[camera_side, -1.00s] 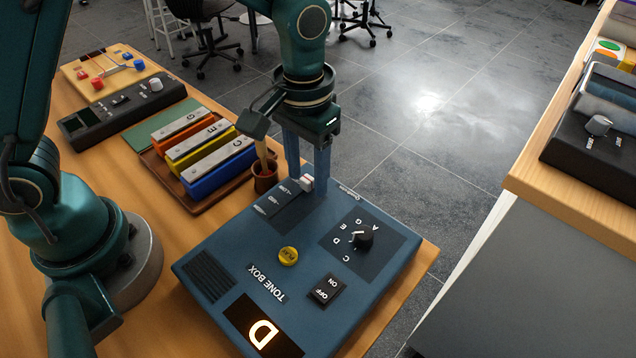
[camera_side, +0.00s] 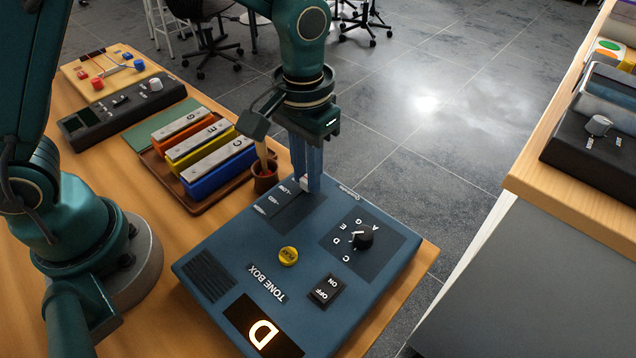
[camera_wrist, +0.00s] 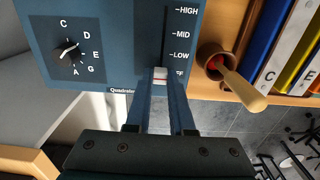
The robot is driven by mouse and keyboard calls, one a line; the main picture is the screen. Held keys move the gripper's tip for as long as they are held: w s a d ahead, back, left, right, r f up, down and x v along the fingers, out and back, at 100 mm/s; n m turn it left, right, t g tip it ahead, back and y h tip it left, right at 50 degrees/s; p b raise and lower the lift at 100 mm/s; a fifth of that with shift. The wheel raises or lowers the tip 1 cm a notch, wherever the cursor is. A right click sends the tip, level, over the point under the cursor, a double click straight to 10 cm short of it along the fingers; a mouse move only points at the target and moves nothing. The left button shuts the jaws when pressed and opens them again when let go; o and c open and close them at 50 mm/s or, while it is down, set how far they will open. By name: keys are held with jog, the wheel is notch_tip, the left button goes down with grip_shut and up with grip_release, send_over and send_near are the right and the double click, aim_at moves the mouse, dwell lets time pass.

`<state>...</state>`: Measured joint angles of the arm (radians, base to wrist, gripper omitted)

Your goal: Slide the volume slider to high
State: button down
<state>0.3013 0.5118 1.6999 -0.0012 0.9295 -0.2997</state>
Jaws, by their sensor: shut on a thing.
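The blue tone box (camera_side: 225,238) lies on the wooden table and also shows in the wrist view (camera_wrist: 120,45). Its volume slider has a small white knob (camera_wrist: 160,73), seen at the OFF end of the track, just below the LOW mark. The HIGH mark is at the far end of the track in the wrist view. My gripper (camera_side: 307,187) points down at the box's far edge. Its two blue fingers are shut on the knob, one on each side. In the side view the fingers hide most of the knob.
A rotary dial (camera_side: 362,237), a yellow button (camera_side: 288,256) and an on/off switch (camera_side: 326,290) are on the box. Beside the slider, a brown cup (camera_side: 265,180) holds a mallet (camera_wrist: 243,90). Coloured chime bars (camera_side: 218,167) stand behind it.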

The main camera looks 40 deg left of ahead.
aim_at(268, 220)
dwell(0.9)
jog(key=shift+s, duration=3.95)
jog(key=c, duration=0.8)
grip_release()
jog(key=shift+o, duration=0.2)
jog(key=shift+r, duration=2.6)
